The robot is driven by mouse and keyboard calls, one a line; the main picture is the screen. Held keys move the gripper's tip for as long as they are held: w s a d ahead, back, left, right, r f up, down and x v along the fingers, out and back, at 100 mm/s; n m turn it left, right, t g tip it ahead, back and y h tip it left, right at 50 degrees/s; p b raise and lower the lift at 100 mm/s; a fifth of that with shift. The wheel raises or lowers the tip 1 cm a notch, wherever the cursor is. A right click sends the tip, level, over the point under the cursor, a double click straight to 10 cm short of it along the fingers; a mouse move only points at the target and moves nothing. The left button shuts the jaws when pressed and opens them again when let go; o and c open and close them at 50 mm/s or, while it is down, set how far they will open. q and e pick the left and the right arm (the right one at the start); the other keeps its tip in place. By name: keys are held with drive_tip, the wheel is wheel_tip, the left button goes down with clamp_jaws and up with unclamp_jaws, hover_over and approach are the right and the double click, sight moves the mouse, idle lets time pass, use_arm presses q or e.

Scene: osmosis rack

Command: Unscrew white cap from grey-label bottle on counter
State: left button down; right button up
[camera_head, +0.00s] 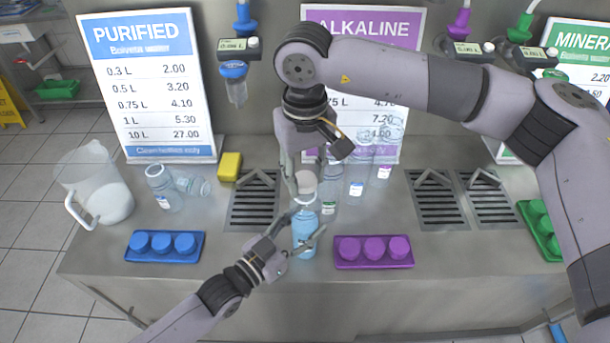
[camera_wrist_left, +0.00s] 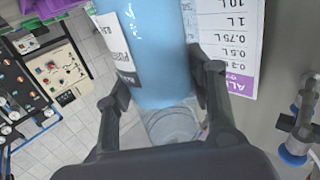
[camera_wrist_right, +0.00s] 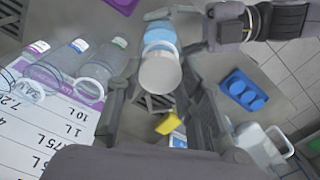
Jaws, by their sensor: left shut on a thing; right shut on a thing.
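The bottle (camera_head: 305,234) holds light blue liquid and stands upright near the counter's front, between the blue and purple cap trays. It fills the upper middle of the left wrist view (camera_wrist_left: 160,50), with a pale, dark-lettered label (camera_wrist_left: 113,42) on its side. My left gripper (camera_head: 304,226) is shut around the bottle's body. The white cap (camera_head: 306,182) is at the top of the bottle, and my right gripper (camera_head: 305,184) is shut on it from above. The right wrist view shows the cap (camera_wrist_right: 160,72) between the fingers. Whether its thread is engaged is hidden.
Clear bottles (camera_head: 356,184) stand close right of the held bottle. A blue cap tray (camera_head: 165,259) is left, a purple one (camera_head: 374,265) right. A jug (camera_head: 109,204), two bottles and a yellow sponge (camera_head: 229,167) are further left. Counter front is mostly free.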

sight(305, 179)
drive_tip(key=shift+r, duration=0.2)
drive_tip(key=shift+r, duration=2.05)
use_arm(q)
drive_tip(key=c, duration=0.6)
unclamp_jaws()
drive_tip(key=shift+c, duration=0.2)
